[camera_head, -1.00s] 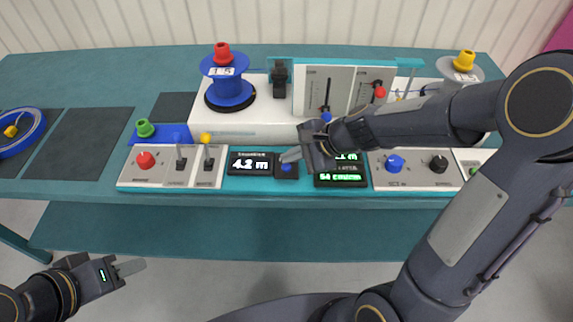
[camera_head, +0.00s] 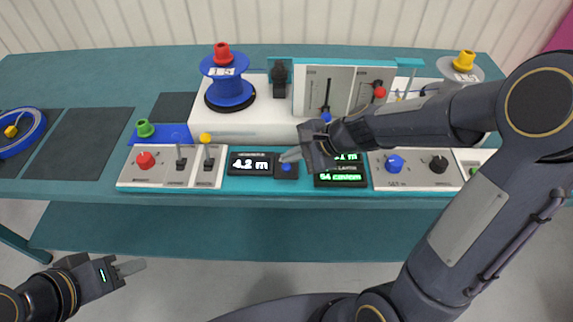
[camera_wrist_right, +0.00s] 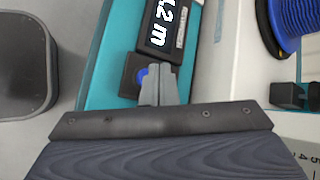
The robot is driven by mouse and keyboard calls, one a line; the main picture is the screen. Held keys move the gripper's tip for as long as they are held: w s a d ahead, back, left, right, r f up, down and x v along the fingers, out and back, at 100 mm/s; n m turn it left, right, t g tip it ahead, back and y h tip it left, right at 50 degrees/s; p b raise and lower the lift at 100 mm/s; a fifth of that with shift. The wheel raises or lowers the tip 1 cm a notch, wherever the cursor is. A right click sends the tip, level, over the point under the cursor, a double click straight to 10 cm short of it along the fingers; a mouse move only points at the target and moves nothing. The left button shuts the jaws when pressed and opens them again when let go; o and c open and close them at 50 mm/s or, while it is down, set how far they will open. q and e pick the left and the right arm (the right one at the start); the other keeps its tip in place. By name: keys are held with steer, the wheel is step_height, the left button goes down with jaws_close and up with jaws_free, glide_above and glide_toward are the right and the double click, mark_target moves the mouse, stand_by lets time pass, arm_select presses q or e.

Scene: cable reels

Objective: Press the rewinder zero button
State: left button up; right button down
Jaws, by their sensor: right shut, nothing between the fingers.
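The rewinder zero button is a small blue button (camera_head: 286,168) on a dark square block, just right of a display (camera_head: 250,164) that reads 4.2 m. In the right wrist view the blue button (camera_wrist_right: 143,75) is partly hidden behind my fingertips. My right gripper (camera_head: 288,156) is shut and empty, its fingertips just above or at the button; I cannot tell whether they touch it. The shut fingers also show in the right wrist view (camera_wrist_right: 157,72). My left gripper (camera_head: 132,267) hangs in front of the bench at lower left, away from the panel, and its finger gap is unclear.
A panel with a red button (camera_head: 146,160) and levers stands left of the display. A green-text display (camera_head: 341,178) is partly hidden by my right arm, with a blue knob (camera_head: 394,164) beyond. A blue reel (camera_head: 230,90) stands behind. The bench's left part holds dark mats.

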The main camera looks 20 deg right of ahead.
steer(key=shift+f+b, duration=0.45)
steer(key=shift+f+b, duration=0.4)
steer(key=shift+b, duration=0.05)
stand_by(0.7)
stand_by(0.3)
steer(key=shift+r+p, duration=0.8)
steer(key=shift+r, duration=0.05)
steer(key=shift+r, duration=0.1)
step_height(320, 180, up, 5)
steer(key=p, duration=0.4)
steer(key=shift+p, duration=0.35)
